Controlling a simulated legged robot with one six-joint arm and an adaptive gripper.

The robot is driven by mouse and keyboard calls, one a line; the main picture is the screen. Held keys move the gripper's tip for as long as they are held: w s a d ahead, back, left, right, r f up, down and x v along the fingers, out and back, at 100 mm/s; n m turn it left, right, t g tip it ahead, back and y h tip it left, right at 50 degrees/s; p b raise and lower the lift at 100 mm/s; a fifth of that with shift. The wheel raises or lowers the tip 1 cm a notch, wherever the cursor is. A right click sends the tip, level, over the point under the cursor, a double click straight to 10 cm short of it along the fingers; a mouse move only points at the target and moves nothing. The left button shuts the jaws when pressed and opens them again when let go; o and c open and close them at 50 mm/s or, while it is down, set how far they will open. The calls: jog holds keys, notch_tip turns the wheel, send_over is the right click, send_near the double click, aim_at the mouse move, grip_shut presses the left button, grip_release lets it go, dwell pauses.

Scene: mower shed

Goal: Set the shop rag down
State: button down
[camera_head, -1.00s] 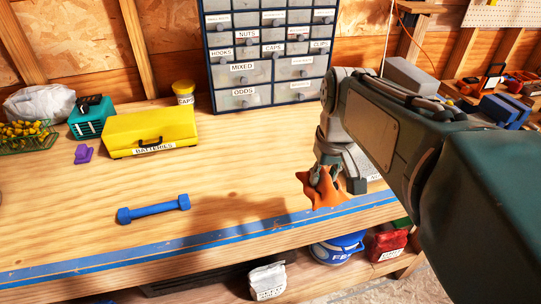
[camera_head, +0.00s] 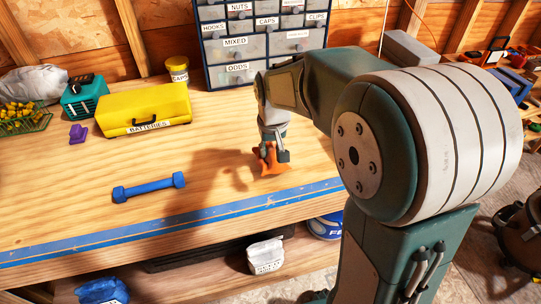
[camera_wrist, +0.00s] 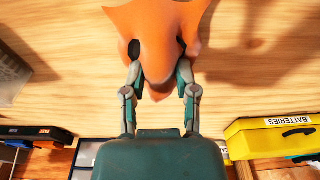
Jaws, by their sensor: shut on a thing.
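The orange shop rag (camera_head: 269,161) is bunched up between the fingers of my gripper (camera_head: 274,152). In the head view it is low over the workbench (camera_head: 90,220), behind the blue tape strip; I cannot tell whether its lower edge touches the wood. In the wrist view the rag (camera_wrist: 160,35) spreads out beyond the two fingertips (camera_wrist: 159,75), which pinch it from both sides. My arm hides the right part of the bench.
A blue dumbbell (camera_head: 149,187) lies left of the rag. A yellow batteries case (camera_head: 146,108), a purple item (camera_head: 78,133) and a teal box (camera_head: 84,97) stand farther back. The drawer cabinet (camera_head: 235,43) is behind my gripper. Bare wood lies between dumbbell and rag.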

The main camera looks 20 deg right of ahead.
notch_tip(320, 180, down, 2)
jog(key=shift+s+f, duration=0.1)
jog(key=shift+f, duration=0.15)
jog(key=shift+a+f, duration=0.15)
jog(key=shift+a, duration=0.25)
jog(key=shift+c, duration=1.9)
grip_release()
jog(key=shift+d, duration=0.3)
